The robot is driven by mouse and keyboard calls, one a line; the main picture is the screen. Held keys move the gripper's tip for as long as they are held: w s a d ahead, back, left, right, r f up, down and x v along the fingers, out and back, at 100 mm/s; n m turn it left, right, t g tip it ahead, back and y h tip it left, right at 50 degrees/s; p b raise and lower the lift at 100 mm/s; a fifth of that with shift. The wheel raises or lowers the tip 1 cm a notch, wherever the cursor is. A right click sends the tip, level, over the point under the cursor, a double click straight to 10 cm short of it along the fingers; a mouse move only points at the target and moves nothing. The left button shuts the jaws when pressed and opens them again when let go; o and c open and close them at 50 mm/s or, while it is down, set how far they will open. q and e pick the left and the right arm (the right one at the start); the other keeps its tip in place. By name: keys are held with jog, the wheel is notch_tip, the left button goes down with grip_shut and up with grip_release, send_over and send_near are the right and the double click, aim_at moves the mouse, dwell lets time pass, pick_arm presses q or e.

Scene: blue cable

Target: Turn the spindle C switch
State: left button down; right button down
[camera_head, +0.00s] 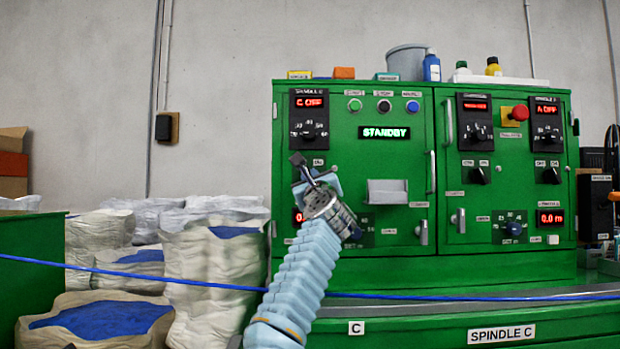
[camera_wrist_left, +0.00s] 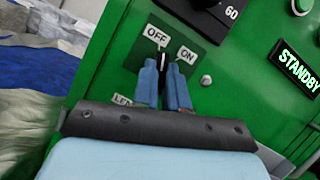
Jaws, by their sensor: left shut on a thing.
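My left gripper (camera_head: 312,178) reaches up to the left door of the green cabinet (camera_head: 400,170), just under a dark dial. In the left wrist view, its two blue fingers (camera_wrist_left: 164,66) are closed on a small dark switch (camera_wrist_left: 163,57) with a white pointer line. The switch sits between an OFF label (camera_wrist_left: 156,35) and an ON label (camera_wrist_left: 187,53); the fingers hide most of it. The display above (camera_head: 309,103) reads C OFF in red. A wider display (camera_head: 384,132) reads STANDBY. My right gripper is in neither view.
A blue cable (camera_head: 400,297) stretches across the front, passing my left arm. A tray (camera_head: 387,191) juts from the left door. The right door has similar switches and a red emergency button (camera_head: 519,112). White sacks (camera_head: 205,265) stand left of the cabinet.

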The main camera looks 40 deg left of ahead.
pick_arm(q)
jog(key=shift+n+g+y, duration=0.3)
jog(key=shift+n+g, duration=0.2)
jog(key=shift+n, duration=0.7)
jog(key=shift+p, duration=0.3)
jog(key=c, duration=1.2)
grip_release()
jog(key=shift+o, duration=0.2)
jog(key=b+v, duration=1.1)
jog(key=v, duration=0.2)
jog(key=shift+s+d+b, duration=0.2)
jog(key=shift+d+b, duration=0.1)
jog(key=shift+d, duration=0.1)
